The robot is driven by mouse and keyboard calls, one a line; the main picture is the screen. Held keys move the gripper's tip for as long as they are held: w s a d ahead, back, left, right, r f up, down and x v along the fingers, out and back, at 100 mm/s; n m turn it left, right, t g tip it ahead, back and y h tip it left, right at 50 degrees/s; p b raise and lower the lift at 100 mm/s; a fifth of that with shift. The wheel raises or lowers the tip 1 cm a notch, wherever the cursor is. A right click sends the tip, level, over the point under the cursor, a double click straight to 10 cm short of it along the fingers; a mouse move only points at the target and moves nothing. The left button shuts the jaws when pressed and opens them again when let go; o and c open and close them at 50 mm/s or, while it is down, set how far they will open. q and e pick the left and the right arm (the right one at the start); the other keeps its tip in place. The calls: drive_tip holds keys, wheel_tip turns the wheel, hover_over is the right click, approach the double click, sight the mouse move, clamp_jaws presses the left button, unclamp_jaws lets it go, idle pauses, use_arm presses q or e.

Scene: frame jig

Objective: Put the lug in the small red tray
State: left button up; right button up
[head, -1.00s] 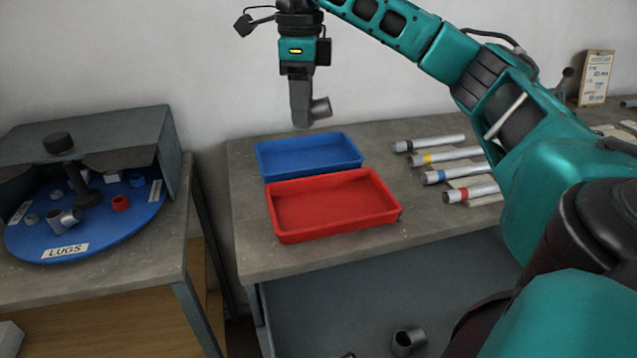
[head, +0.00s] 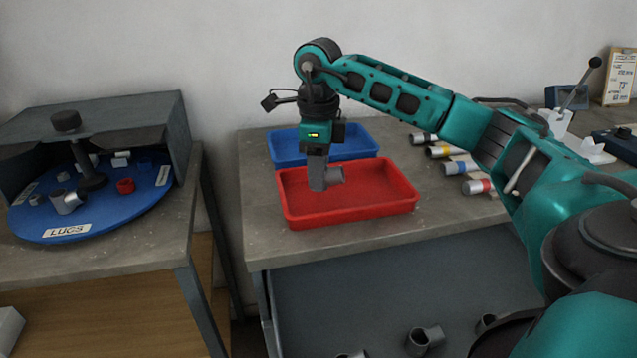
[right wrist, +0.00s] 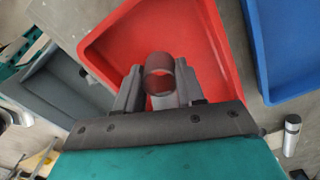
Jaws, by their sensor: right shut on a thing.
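My right gripper (head: 318,184) is shut on a grey metal lug (head: 333,176), a short tube-like piece that sticks out to the right of the fingers. In the right wrist view the lug (right wrist: 160,74) shows its round opening between the two fingers (right wrist: 155,92). The small red tray (head: 394,206) stands on the bench, and the gripper with the lug is over its left part. The tray's red floor and walls (right wrist: 112,27) lie behind the lug in the wrist view. I cannot tell how high the lug is above the floor. My left gripper is out of view.
A blue tray (head: 352,134) stands right behind the red one. Several tubes with coloured bands (head: 462,168) lie to the right. A blue turntable marked LUGS (head: 108,217) holds more pieces at left. Loose grey fittings (head: 424,338) lie on the lower shelf.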

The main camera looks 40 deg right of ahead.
wheel_tip(320, 180, down, 3)
drive_tip(key=shift+r, duration=0.1)
drive_tip(key=shift+f, duration=0.2)
drive_tip(key=o, duration=1.1)
wheel_tip(320, 180, up, 12)
drive_tip(key=shift+f+p, duration=0.25)
drive_tip(key=shift+p, duration=0.45)
drive_tip(key=shift+r, duration=0.4)
